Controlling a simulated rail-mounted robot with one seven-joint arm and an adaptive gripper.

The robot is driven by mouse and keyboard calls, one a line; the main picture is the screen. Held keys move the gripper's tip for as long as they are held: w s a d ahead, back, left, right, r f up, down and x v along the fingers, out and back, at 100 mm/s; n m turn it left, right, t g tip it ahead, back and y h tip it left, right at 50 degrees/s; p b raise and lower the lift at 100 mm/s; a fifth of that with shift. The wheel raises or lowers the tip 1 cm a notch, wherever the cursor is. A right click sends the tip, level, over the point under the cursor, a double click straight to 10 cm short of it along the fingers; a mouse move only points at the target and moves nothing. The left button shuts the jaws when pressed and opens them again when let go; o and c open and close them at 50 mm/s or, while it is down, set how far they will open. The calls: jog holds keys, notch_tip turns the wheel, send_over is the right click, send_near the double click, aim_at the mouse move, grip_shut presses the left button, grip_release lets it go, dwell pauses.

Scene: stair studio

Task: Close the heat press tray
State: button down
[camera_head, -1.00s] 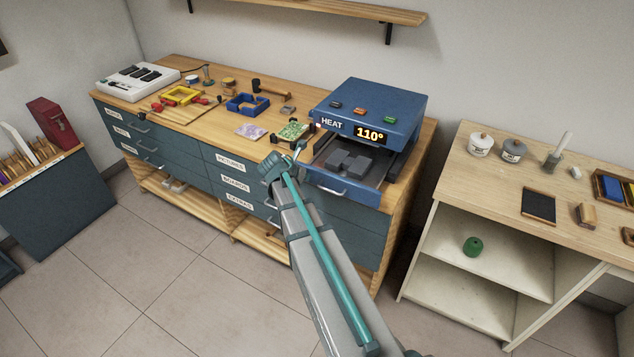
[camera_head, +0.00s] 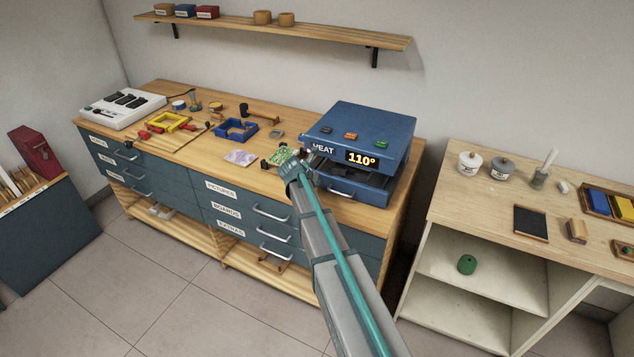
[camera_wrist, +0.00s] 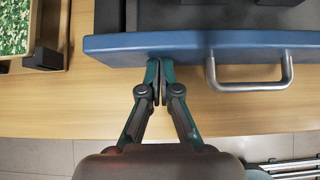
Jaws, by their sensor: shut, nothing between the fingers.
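The heat press (camera_head: 365,135) is a blue box at the right end of the wooden workbench, its display reading 110°. Its tray (camera_head: 365,197) sits low at the front, sticking out a little, with a dark strip showing above its blue front. A silver handle (camera_head: 341,193) is on that front. In the wrist view the tray front (camera_wrist: 195,42) crosses the top, with the handle (camera_wrist: 250,84) right of my gripper (camera_wrist: 155,68). My gripper is shut and empty, its tips at the tray front's lower edge, seemingly against it. In the head view my arm partly hides the gripper.
A green circuit board (camera_wrist: 15,27) in a frame lies left of the tray. A purple sheet (camera_head: 240,157), a blue frame (camera_head: 237,129) and a mallet (camera_head: 258,114) lie on the bench. A pale side table (camera_head: 500,205) stands at right.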

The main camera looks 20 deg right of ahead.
jog(key=shift+w+d+r, duration=0.15)
jog(key=shift+w+r, duration=0.05)
jog(key=shift+w, duration=0.15)
